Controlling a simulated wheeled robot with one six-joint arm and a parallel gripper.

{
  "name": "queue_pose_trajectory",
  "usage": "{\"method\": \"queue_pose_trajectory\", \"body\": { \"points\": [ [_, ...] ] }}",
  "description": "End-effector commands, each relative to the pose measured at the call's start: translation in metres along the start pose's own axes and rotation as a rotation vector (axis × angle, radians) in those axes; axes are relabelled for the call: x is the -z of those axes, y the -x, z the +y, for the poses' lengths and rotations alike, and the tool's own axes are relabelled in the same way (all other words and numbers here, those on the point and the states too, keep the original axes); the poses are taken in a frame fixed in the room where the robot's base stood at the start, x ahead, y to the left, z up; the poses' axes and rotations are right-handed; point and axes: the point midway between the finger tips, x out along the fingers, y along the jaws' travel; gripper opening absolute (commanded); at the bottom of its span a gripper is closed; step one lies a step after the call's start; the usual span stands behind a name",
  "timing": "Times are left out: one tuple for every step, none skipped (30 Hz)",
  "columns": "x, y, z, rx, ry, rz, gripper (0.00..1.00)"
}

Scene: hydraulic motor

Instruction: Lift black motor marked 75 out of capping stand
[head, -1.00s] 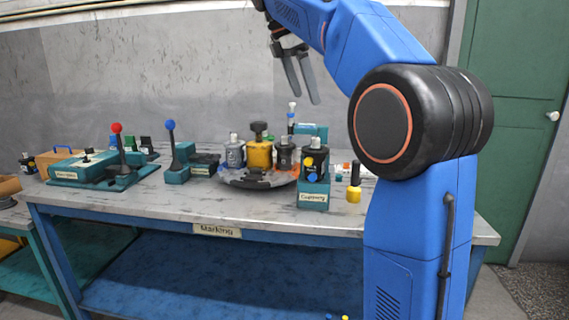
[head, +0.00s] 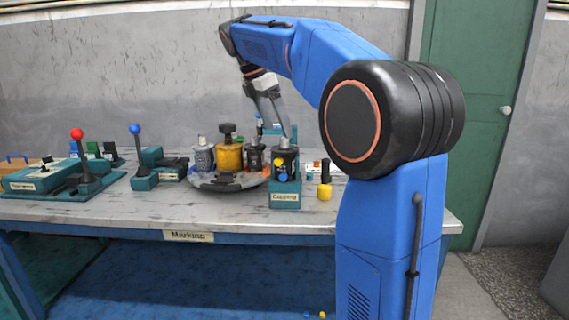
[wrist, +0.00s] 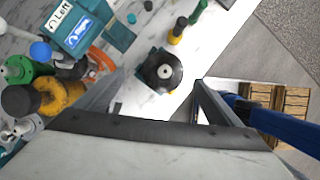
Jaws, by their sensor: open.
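The black motor (head: 285,158) stands upright in the teal capping stand (head: 285,200), with a yellow and a blue cap on its front side. Its marking cannot be read. In the wrist view I look down on the black motor (wrist: 163,71), round with a pale shaft end in the middle. The capping stand is mostly hidden beneath it there. My gripper (head: 274,138) is open and points down, above and behind the stand. In the wrist view its two fingers (wrist: 158,82) lie left and right of the motor, apart from it, with nothing between them.
A turntable (head: 215,187) with grey, yellow and dark motors stands close left of the stand. A black and yellow tool (head: 325,185) stands close right. Levers with red and blue knobs (head: 135,150) are farther left. The front table strip is clear.

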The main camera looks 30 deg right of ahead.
Motion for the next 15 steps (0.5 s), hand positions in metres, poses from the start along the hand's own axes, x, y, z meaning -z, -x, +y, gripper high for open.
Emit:
{"method": "queue_pose_trajectory", "body": {
  "points": [
    [0.0,-0.003,0.0,0.001,0.0,0.0,0.88],
    [0.0,-0.005,-0.001,0.001,0.0,0.0,0.88],
    [0.0,-0.006,-0.001,0.001,0.0,0.0,0.88],
    [0.0,-0.007,-0.001,0.001,0.0,0.0,0.88],
    [0.0,-0.009,-0.001,0.001,0.0,0.0,0.88],
    [0.0,-0.011,-0.002,0.001,0.0,0.0,0.88],
    [-0.001,-0.015,-0.003,0.001,0.0,0.0,0.88],
    [-0.001,-0.018,-0.004,0.001,0.0,0.0,0.88],
    [-0.001,-0.023,-0.006,0.001,-0.001,0.0,0.88],
    [-0.002,-0.028,-0.007,0.002,-0.001,0.0,0.88],
    [-0.002,-0.032,-0.008,0.001,-0.001,0.0,0.88],
    [-0.003,-0.038,-0.009,0.002,-0.001,0.0,0.88],
    [-0.002,-0.042,-0.009,0.003,-0.001,0.0,0.88],
    [-0.002,-0.045,-0.008,0.001,-0.001,0.0,0.88],
    [-0.002,-0.049,-0.008,0.001,0.0,0.0,0.88]
  ]
}}
